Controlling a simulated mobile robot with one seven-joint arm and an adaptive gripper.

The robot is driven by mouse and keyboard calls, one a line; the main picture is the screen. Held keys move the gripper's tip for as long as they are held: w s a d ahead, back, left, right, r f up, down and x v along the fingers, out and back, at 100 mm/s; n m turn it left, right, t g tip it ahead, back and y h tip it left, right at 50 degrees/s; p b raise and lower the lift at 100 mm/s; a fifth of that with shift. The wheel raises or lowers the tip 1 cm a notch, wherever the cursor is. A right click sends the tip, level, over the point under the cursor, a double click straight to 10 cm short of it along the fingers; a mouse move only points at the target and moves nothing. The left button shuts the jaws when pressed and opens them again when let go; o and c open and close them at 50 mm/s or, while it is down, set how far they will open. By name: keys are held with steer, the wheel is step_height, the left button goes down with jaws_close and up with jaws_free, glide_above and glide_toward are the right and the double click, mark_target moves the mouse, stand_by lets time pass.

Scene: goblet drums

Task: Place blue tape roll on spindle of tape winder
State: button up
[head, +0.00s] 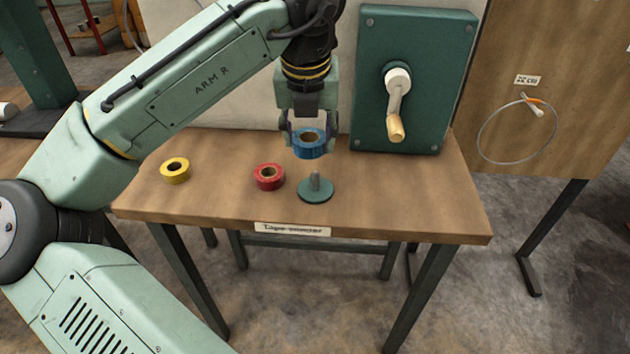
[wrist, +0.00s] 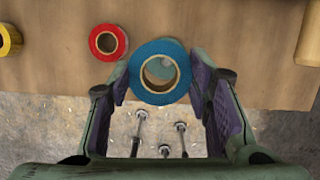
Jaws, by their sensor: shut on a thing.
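The blue tape roll (head: 309,149) is held flat between the fingers of my gripper (head: 308,133), above the table. It also shows in the wrist view (wrist: 160,92) between the two finger pads. The tape winder is a green round base with a short upright spindle (head: 315,181), near the front edge of the table. The roll is above the spindle in the head view, apart from it. In the wrist view, part of the green base (wrist: 160,68) shows through the roll's hole; the spindle tip cannot be made out clearly.
A red tape roll (head: 269,177) lies just left of the winder, and a yellow roll (head: 175,171) lies farther left. A green panel with a crank (head: 397,105) stands at the back right. The right part of the wooden table (head: 420,195) is clear.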

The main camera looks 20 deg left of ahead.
mark_target(315, 175)
steer(key=shift+w+d+f+m, duration=0.15)
steer(key=shift+w+d+m, duration=0.15)
steer(key=shift+w+d, duration=0.05)
step_height(315, 175, down, 9)
steer(key=shift+f, duration=0.15)
steer(key=shift+d+f, duration=0.1)
steer(key=shift+f, duration=0.1)
steer(key=o, duration=1.2)
steer(key=v, duration=1.2)
steer(key=shift+r, duration=0.2)
